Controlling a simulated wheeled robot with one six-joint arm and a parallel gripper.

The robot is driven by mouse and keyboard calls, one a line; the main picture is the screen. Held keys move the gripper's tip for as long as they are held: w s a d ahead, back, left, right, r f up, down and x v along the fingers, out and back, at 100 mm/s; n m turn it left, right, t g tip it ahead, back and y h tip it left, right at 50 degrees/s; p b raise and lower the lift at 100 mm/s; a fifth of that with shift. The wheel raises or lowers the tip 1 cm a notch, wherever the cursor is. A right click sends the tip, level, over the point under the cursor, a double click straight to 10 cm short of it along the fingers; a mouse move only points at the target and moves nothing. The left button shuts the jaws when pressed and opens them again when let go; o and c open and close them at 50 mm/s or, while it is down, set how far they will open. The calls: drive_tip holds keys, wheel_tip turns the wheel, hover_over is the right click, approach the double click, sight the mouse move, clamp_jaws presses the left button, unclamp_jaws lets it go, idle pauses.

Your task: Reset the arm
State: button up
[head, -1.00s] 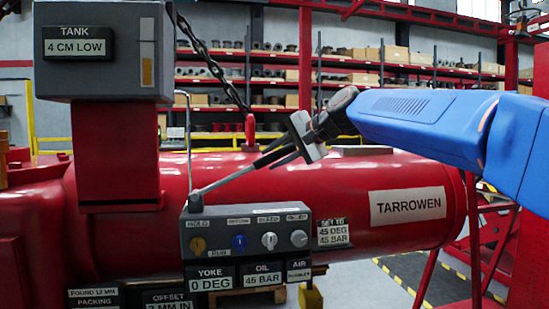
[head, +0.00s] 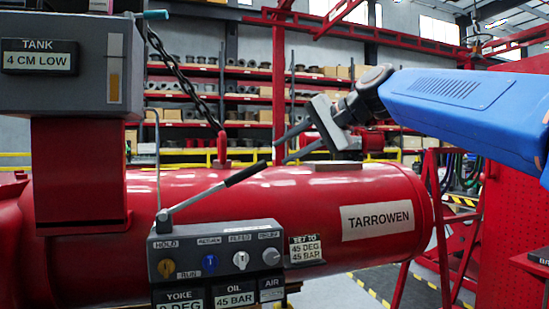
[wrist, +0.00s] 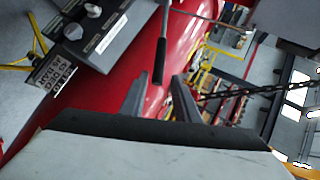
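My gripper (head: 281,151) is open in the head view, with its two fingers spread and pointing left. It is just up and right of the black grip (head: 246,173) of a long metal lever (head: 196,199). The lever slopes up to the right from a grey control box (head: 215,237). The wrist view shows my gripper (wrist: 157,92) with nothing held. The lever's black grip (wrist: 160,62) appears beyond the fingertips there, apparently clear of them.
The red TARROWEN cylinder (head: 318,225) lies behind and below my gripper. A dark chain (head: 183,80) hangs to a red lug (head: 222,148) at left. A grey tank box (head: 68,60) stands far left. Open air shows above the cylinder.

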drive_tip(key=shift+v, duration=0.8)
drive_tip(key=s+d+f+n+h, duration=0.1)
drive_tip(key=s+d+f+h, duration=0.2)
drive_tip(key=s+d+f, duration=0.4)
drive_tip(key=s+d+f+n+g+h, duration=0.1)
drive_tip(key=s+d+f, duration=0.7)
drive_tip(key=f, duration=1.7)
drive_tip(key=s+d+f+n+g+h, duration=0.1)
drive_tip(key=s+d+f+n+h, duration=0.2)
drive_tip(key=s+f, duration=1.2)
drive_tip(key=d+f+h, duration=0.1)
drive_tip(key=d+h, duration=0.2)
drive_tip(key=d, duration=0.2)
drive_tip(key=shift+f, duration=0.4)
